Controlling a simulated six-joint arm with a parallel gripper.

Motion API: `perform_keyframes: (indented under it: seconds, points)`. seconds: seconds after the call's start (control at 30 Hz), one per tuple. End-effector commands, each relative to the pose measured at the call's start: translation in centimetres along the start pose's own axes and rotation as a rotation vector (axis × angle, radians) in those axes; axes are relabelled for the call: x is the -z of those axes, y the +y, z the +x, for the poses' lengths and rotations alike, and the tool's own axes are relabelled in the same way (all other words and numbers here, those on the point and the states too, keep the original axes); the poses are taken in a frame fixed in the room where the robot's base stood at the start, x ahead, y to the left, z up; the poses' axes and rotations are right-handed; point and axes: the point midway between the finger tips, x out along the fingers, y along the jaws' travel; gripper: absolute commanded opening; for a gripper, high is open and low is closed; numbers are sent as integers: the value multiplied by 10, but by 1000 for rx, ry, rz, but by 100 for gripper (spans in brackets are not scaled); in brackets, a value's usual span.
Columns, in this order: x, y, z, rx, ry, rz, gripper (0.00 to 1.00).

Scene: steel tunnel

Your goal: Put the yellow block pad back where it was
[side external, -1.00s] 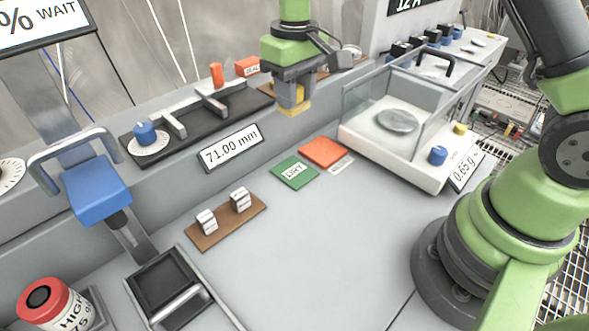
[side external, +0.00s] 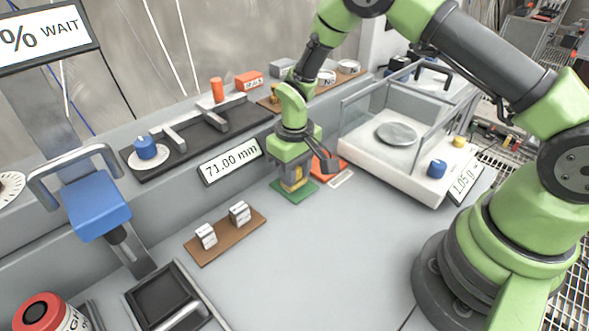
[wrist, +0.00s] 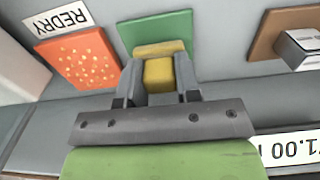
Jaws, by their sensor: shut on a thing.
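The yellow block pad (side external: 294,183) is between the fingers of my gripper (side external: 293,182). In the side view it is low over the green mat (side external: 292,197), mostly covered by the fingers; I cannot tell whether it touches the mat. In the wrist view, the yellow block pad (wrist: 159,73) shows a block between the two fingers (wrist: 160,85) and a wider yellow strip beyond them, in front of the green mat (wrist: 155,28). My gripper is shut on it.
An orange mat (wrist: 80,58) with pale specks and a REDRY label (wrist: 58,18) lies beside the green mat. A brown board (side external: 225,240) with two small white blocks is nearer. A glass-walled balance (side external: 400,170) stands right. A ledge with the 71.00 mm display (side external: 230,161) runs behind.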

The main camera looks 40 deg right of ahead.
Motion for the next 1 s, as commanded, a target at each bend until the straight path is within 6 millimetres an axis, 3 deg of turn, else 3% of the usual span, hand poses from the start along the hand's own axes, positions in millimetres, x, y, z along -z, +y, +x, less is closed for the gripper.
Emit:
perform_keyframes:
  seconds: [0.33,0.37,0.43,0.47,0.77,1.0]
  points:
    - [0,0,3,0,1,-1,5]
    - [0,0,3,0,2,-1,38]
    - [0,0,2,0,1,-1,54]
    - [0,0,2,0,1,-1,56]
    - [0,0,-1,0,1,-1,56]
    - [2,0,-41,1,8,0,56]
